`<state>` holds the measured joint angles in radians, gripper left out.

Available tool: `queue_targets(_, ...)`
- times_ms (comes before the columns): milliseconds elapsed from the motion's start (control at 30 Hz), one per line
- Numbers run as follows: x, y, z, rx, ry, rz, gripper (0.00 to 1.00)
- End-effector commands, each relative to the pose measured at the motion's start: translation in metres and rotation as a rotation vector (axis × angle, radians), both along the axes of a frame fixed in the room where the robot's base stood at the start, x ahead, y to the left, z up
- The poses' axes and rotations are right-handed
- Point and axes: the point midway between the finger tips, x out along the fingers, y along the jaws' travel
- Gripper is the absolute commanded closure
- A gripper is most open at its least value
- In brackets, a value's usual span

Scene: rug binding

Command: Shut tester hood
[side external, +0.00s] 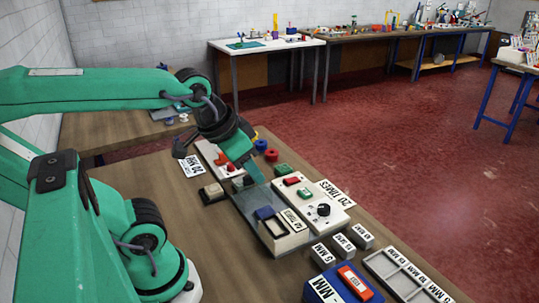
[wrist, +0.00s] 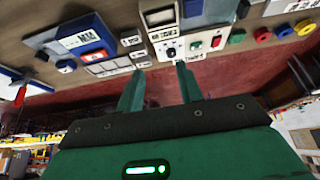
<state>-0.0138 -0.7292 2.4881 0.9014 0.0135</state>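The tester stands on the brown bench in the side view. It has a low grey, partly see-through part (side external: 252,208) that may be the hood; I cannot tell clearly whether it is raised or down. A blue pad (side external: 264,213) and a numbered label plate (side external: 293,220) sit on it. A white control box (side external: 330,212) with a red button, a green button and a black knob is beside it; it also shows in the wrist view (wrist: 186,55). My gripper (side external: 256,176) is above the tester's far end. In the wrist view my gripper (wrist: 157,80) has its fingers apart with nothing between them.
A blue box with a red label (side external: 342,287), grey MM blocks (side external: 341,243) and a grey compartment tray (side external: 398,272) stand at the near right. Red and blue rings (side external: 271,155) lie beyond my gripper.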

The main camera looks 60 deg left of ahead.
Motion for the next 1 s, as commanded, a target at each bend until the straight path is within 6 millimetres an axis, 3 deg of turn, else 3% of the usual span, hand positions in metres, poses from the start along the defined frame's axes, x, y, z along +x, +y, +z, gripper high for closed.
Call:
queue_targets(267, 0.022, 0.023, -0.003, 0.031, 0.079, 0.014, 0.64)
queue_targets(467, 0.045, 0.052, -0.011, 0.053, 0.165, 0.02, 0.64)
queue_targets(1000, 0.088, 0.154, -0.061, 0.037, 0.389, 0.017, 0.64)
